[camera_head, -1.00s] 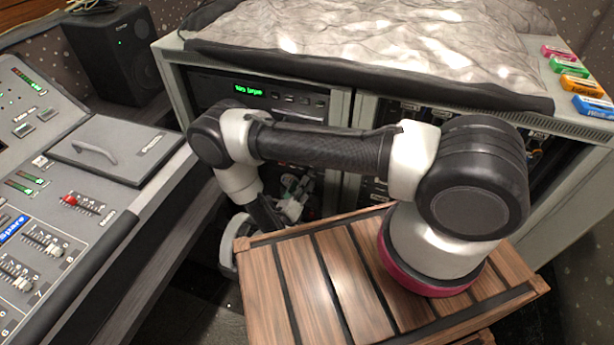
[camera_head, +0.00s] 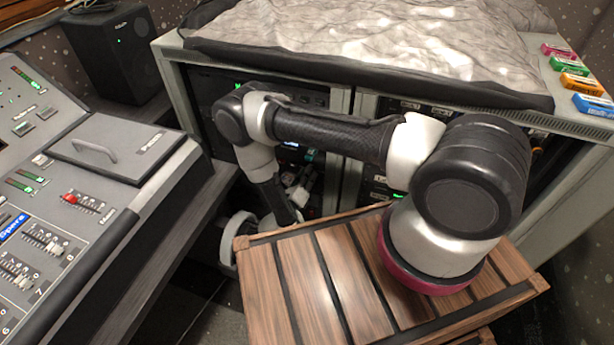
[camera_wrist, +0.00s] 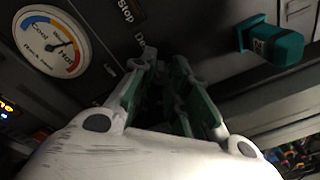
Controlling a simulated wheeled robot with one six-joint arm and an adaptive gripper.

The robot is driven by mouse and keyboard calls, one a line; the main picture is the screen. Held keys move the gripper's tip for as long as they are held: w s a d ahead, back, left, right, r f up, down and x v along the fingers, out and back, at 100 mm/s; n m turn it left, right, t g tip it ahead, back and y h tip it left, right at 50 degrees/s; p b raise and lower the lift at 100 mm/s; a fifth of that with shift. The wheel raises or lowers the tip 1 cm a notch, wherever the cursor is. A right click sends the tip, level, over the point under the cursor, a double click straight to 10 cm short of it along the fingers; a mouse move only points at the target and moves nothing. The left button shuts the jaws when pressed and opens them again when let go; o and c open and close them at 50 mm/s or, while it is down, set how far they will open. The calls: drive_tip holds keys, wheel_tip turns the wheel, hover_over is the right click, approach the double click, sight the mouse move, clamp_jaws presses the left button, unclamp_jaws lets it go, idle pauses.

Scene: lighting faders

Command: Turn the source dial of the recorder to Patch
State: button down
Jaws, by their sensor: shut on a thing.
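My gripper (camera_wrist: 155,82) is at a dark equipment panel in the wrist view, its fingers close together on a small part of the panel. That part is almost wholly hidden between the fingertips; it appears to be the source dial, but its pointer and setting cannot be read. A partly covered label starting with "D" shows just above the fingertips, and "Stop" is printed further up. No "Patch" label can be read. In the head view my gripper (camera_head: 298,192) is small and low in front of the rack, partly behind my arm.
A round "Rack temp" gauge (camera_wrist: 52,42) is left of my gripper in the wrist view. A teal plug-like block (camera_wrist: 272,44) sticks out to the right. In the head view a wooden slatted crate (camera_head: 330,280) stands beneath my arm, and a mixing desk (camera_head: 120,215) is at left.

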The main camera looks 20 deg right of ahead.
drive_tip(key=shift+m, duration=0.4)
drive_tip(key=shift+s+d+f+m+t+y, duration=0.1)
drive_tip(key=shift+m+t+y, duration=0.2)
drive_tip(key=shift+m, duration=5.25)
drive_tip(key=shift+s+d+f+m+t+y, duration=0.15)
drive_tip(key=shift+m+y, duration=0.2)
drive_tip(key=shift+m, duration=5.15)
drive_tip(key=shift+d+r+m+t+y, duration=0.1)
drive_tip(key=shift+m+t+y, duration=0.2)
drive_tip(key=shift+m, duration=5.25)
drive_tip(key=shift+f+m, duration=0.1)
drive_tip(key=shift+m, duration=0.2)
drive_tip(key=c, duration=1.3)
unclamp_jaws()
drive_tip(key=shift+c, duration=0.2)
